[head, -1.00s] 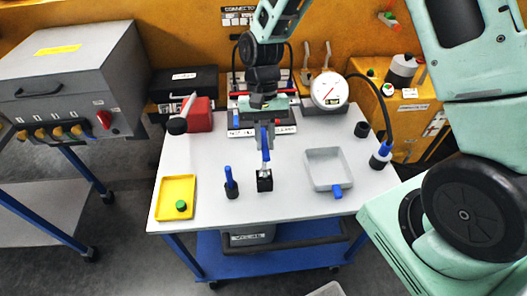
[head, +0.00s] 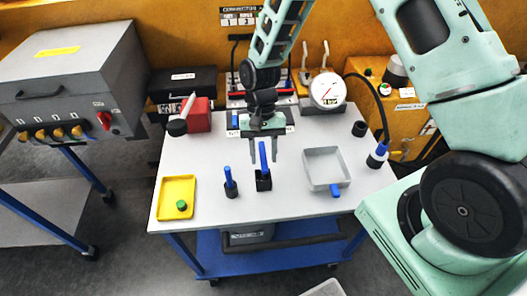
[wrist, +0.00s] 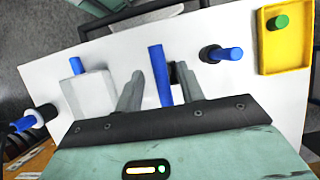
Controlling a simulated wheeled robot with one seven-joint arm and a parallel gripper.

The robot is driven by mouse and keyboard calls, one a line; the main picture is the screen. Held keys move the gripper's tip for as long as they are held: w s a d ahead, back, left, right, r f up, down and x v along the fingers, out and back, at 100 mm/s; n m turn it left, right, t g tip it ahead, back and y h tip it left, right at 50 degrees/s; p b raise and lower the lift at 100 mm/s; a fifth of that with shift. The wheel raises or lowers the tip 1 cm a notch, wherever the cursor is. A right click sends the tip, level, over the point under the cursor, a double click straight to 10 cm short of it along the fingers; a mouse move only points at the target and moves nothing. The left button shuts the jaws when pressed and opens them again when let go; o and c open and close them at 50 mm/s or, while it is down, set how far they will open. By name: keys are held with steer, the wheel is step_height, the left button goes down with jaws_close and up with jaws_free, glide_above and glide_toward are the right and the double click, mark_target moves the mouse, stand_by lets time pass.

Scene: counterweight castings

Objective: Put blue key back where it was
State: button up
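The blue key (head: 263,157) stands upright in a black square block (head: 264,184) at the middle of the white table. Its handle rises from the block and no metal shaft shows. My gripper (head: 264,156) is open above the block, with one finger on each side of the handle and gaps between. The wrist view also shows the blue key (wrist: 160,76) between the spread fingers, touching neither as far as I can tell. The black block shows only partly there, behind a finger.
A second blue-handled piece (head: 229,177) stands in a round black holder to the left. A yellow tray (head: 163,205) with a green knob (head: 181,205) lies further left. A grey tray (head: 346,167) with a blue piece (head: 336,190) at its front is right. A gauge (head: 327,89) stands behind.

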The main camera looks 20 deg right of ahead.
steer(key=b+v, duration=0.4)
steer(key=v, duration=0.8)
steer(key=s+a+r+n+t, duration=0.1)
steer(key=s+n, duration=0.3)
steer(key=s, duration=0.4)
steer(key=s+a+r+n+t, duration=0.2)
steer(key=s+a+r+n, duration=0.1)
steer(key=s, duration=0.4)
steer(key=s+a+r+n+t, duration=0.1)
steer(key=s+a+r+n, duration=0.1)
steer(key=s, duration=0.6)
steer(key=a+n, duration=0.1)
steer(key=n, duration=0.1)
steer(key=shift+s+a+n+h, duration=0.25)
steer(key=shift+s+n+h, duration=0.05)
steer(key=shift+s+h, duration=0.1)
steer(key=shift+f, duration=0.15)
